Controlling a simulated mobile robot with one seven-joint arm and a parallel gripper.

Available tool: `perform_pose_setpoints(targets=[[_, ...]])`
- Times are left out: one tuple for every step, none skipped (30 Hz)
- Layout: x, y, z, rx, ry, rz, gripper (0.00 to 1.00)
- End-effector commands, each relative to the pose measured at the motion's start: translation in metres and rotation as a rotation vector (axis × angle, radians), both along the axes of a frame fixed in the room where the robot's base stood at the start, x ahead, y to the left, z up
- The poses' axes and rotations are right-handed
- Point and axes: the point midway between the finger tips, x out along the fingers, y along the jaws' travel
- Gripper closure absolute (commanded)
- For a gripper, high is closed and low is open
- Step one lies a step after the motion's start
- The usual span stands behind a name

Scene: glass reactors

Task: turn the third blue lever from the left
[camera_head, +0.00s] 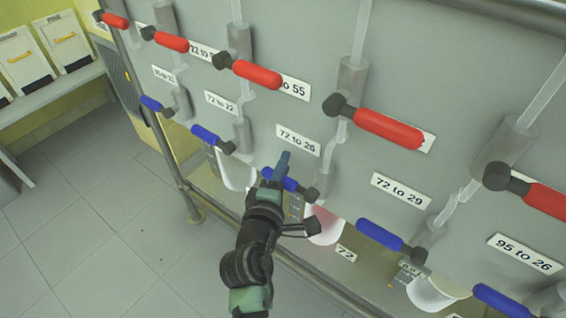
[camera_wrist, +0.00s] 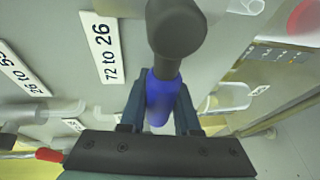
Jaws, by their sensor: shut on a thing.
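The third blue lever from the left (camera_head: 289,183) sits below the "72 to 26" label (camera_head: 298,140). Its blue handle slants across the panel, with its dark pivot at the lower right. My gripper (camera_head: 276,170) is at this lever and partly hides its left part. In the wrist view the blue handle (camera_wrist: 161,88) lies between both fingers of my gripper (camera_wrist: 160,103), which is shut on it. The dark round pivot end (camera_wrist: 177,30) shows above the fingers.
Other blue levers stand to the left (camera_head: 207,136) and right (camera_head: 380,235). A row of red levers (camera_head: 257,74) runs above. A metal rail (camera_head: 180,185) runs along the panel's front. Tiled floor at left is clear.

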Motion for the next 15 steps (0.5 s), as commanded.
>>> perform_pose_setpoints(targets=[[-0.001, 0.0, 0.0, -0.022, 0.019, 0.0, 1.0], [-0.001, 0.0, -0.001, -0.036, 0.029, 0.0, 1.0], [-0.001, -0.001, -0.003, -0.056, 0.045, -0.001, 1.0], [-0.001, -0.001, -0.004, -0.074, 0.057, 0.0, 1.0], [-0.001, -0.001, -0.006, -0.092, 0.072, 0.0, 1.0], [-0.002, -0.002, -0.008, -0.119, 0.091, 0.0, 1.0], [-0.002, -0.002, -0.01, -0.14, 0.105, 0.0, 1.0], [-0.003, -0.003, -0.012, -0.161, 0.122, 0.001, 1.0], [-0.003, -0.003, -0.015, -0.191, 0.144, 0.0, 1.0], [-0.004, -0.004, -0.017, -0.214, 0.162, 0.0, 1.0], [-0.004, -0.005, -0.019, -0.237, 0.177, 0.0, 1.0], [-0.005, -0.006, -0.022, -0.27, 0.2, 0.001, 1.0], [-0.006, -0.007, -0.024, -0.292, 0.216, 0.001, 1.0], [-0.006, -0.008, -0.027, -0.315, 0.233, 0.0, 1.0], [-0.007, -0.009, -0.029, -0.347, 0.256, 0.001, 1.0]])
